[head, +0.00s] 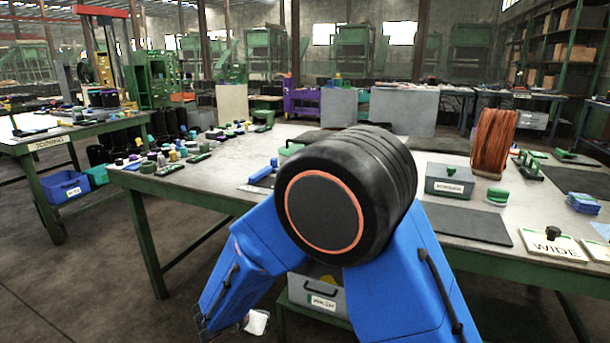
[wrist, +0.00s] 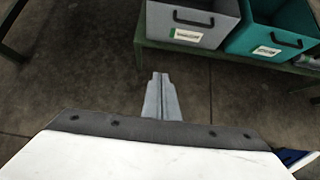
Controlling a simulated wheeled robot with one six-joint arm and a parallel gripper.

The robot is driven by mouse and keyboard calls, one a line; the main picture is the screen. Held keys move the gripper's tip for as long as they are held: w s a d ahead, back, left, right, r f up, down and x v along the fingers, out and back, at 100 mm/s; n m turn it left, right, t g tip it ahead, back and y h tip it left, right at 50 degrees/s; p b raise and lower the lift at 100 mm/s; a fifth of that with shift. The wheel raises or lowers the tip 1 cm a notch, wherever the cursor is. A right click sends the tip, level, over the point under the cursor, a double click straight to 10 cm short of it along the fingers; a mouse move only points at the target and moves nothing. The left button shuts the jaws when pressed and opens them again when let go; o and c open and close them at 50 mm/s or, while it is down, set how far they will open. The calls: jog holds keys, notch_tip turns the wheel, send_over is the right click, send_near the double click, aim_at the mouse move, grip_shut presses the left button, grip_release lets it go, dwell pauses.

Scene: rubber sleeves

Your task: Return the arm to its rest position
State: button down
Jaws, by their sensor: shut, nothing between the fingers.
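My arm shows large in the middle of the head view, with blue links and a black ribbed joint with an orange ring. It is folded, with one link running down to the lower left in front of the workbench (head: 225,180). In the wrist view my gripper (wrist: 160,76) has its two grey fingers together with nothing between them. It is over bare concrete floor, just short of a low green shelf (wrist: 150,48) in the picture. In the head view my fingers cannot be made out.
A grey bin (wrist: 188,38) and a teal bin (wrist: 268,48) stand on the low shelf. The bench top carries a grey box (head: 450,181), an orange-brown roll (head: 493,143) and small parts. A side table (head: 75,130) stands left, with open floor between.

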jog(key=s+d+r+m+g, duration=0.2)
jog(key=d+r+m, duration=0.55)
jog(key=d, duration=0.65)
jog(key=s+d+r+m+g, duration=0.2)
jog(key=d+r+m, duration=0.6)
jog(key=d, duration=0.6)
jog(key=s+d+r+m+y, duration=0.1)
jog(key=s+d+r+m, duration=0.55)
jog(key=s+d, duration=0.4)
jog(key=s+d+r+m+y, duration=0.2)
jog(key=s+d+m, duration=0.1)
jog(key=s+m, duration=0.6)
jog(key=shift+s+d+t+y, duration=0.2)
jog(key=shift+s+t+y, duration=0.1)
jog(key=shift+s, duration=1.5)
